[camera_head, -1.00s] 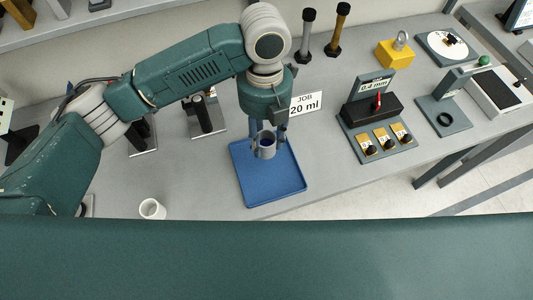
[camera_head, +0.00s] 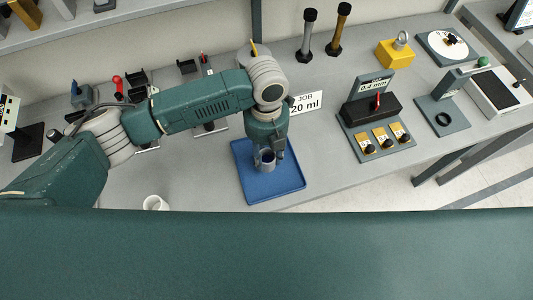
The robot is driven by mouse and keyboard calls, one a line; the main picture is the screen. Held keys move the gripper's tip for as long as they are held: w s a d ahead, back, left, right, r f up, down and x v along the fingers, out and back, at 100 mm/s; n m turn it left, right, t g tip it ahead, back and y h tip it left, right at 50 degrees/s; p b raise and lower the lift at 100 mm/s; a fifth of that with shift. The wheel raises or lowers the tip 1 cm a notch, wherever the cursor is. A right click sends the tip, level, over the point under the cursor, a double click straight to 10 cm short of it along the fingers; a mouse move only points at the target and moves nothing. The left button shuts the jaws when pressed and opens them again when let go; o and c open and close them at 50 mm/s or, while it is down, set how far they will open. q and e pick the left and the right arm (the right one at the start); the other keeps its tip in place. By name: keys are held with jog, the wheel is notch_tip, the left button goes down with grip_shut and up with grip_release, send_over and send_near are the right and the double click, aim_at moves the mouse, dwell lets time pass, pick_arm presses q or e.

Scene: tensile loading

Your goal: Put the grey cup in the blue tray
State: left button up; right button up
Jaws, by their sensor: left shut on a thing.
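The grey cup (camera_head: 265,161) is upright between the fingers of my left gripper (camera_head: 265,154), over the blue tray (camera_head: 275,189). My left gripper points down and is shut on the cup. I cannot tell whether the cup's base touches the tray floor. The blue tray lies flat on the grey bench, and its far part is hidden by my left arm. My right gripper is not in view.
A white cup (camera_head: 155,203) stands left of the tray at the bench's front edge. A "JOB 20 ml" card (camera_head: 305,103) stands behind the tray. A gauge stand (camera_head: 376,120) is to the right. Bench between tray and stand is clear.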

aim_at(267, 159)
pick_arm(q)
jog(key=o, duration=0.8)
jog(key=shift+f, duration=0.1)
jog(key=shift+c, duration=0.2)
jog(key=o, duration=0.4)
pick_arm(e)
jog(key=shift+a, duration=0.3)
pick_arm(q)
jog(key=shift+r, duration=0.45)
notch_tip(267, 159, up, 11)
jog(key=w+b, duration=0.1)
jog(key=b, duration=0.2)
jog(key=shift+w+r, duration=0.15)
jog(key=shift+r, duration=0.05)
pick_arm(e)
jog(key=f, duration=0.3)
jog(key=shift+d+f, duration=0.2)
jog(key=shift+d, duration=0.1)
